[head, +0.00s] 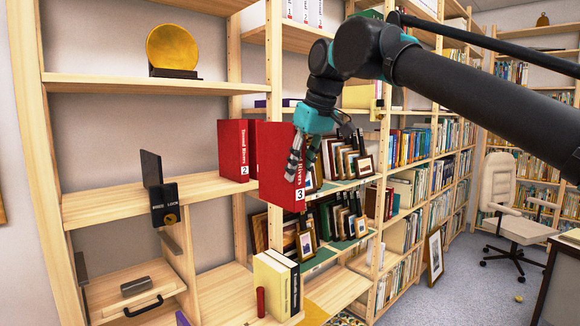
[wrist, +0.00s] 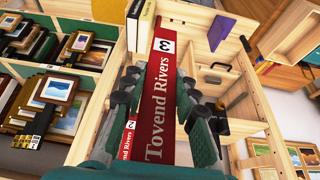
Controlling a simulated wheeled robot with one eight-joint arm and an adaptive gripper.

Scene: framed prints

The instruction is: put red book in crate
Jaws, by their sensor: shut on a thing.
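A red book (head: 280,160) with a white 3 on its spine is held upright in my gripper (head: 297,160), off the shelf. In the wrist view the same book (wrist: 160,75) reads "Tovend Rivers", and the fingers of my gripper (wrist: 158,100) are closed on both sides of it. A second red book (head: 233,150), numbered 2, stands on the middle shelf to the left; its spine also shows in the wrist view (wrist: 127,138). No crate is clearly recognisable; a light wooden box-like piece (wrist: 285,38) shows at the wrist view's upper right.
Pale books (head: 272,285) and a small red cylinder (head: 261,302) stand on the lower shelf. A black bookend (head: 152,168) with a lock plate is on the middle shelf (head: 110,203). Framed prints (head: 345,160) crowd the right. A wooden drawer (head: 135,290) is lower left.

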